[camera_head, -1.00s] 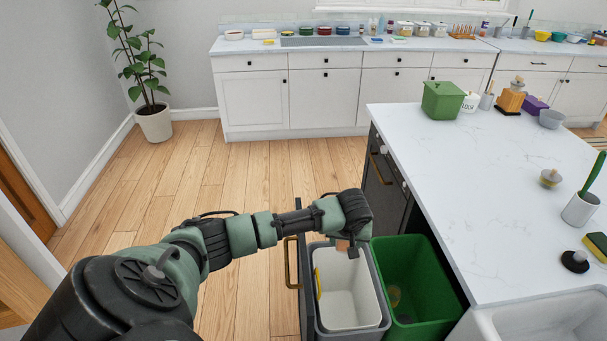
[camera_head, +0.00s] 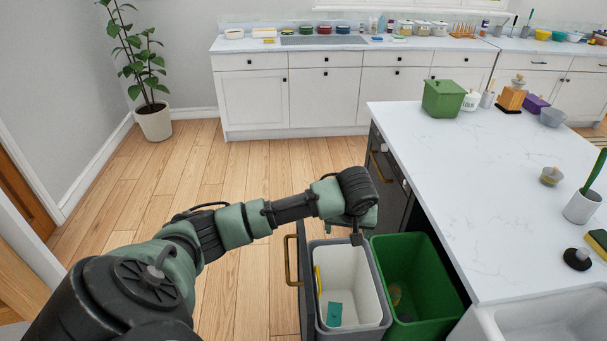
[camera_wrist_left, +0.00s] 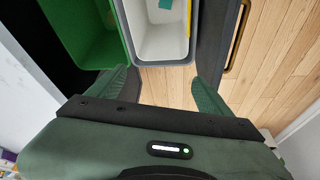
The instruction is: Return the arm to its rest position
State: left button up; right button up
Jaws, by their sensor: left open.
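My left arm reaches in from the left in the head view. Its gripper (camera_head: 357,232) is above the back edge of the white-lined bin (camera_head: 349,265), pointing down. In the left wrist view the two green fingers (camera_wrist_left: 162,84) are spread wide with nothing between them, so it is open and empty. Inside the white bin lie a small teal piece (camera_head: 334,314) and a yellow item (camera_head: 318,281) along its left wall. My right gripper is in neither view.
A green bin (camera_head: 412,280) stands right of the white one, in the pulled-out drawer with a brass handle (camera_head: 291,262). The island counter (camera_head: 490,190) is close on the right. Wood floor (camera_head: 240,175) lies open behind and left. A potted plant (camera_head: 153,122) stands far left.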

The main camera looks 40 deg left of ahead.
pick_arm(q)
jog(key=shift+s+d+r, duration=0.1)
jog(key=shift+s+r, duration=0.05)
jog(key=shift+r, duration=0.3)
